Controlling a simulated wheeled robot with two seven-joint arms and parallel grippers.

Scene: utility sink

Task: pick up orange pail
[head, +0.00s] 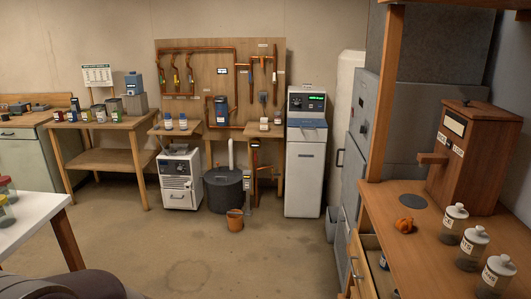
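The orange pail (235,221) is small and stands upright on the floor across the room. It is just in front of a larger dark grey tub (223,190). Its opening faces up; its inside is too small to make out. Neither of my grippers shows in the head view.
Open bare floor (190,262) lies before the pail. A white table corner (30,222) is at left. A wooden counter (415,240) with an open drawer and jars is at right. A grey-white cabinet machine (305,170) stands right of the tub, a small white unit (179,180) left.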

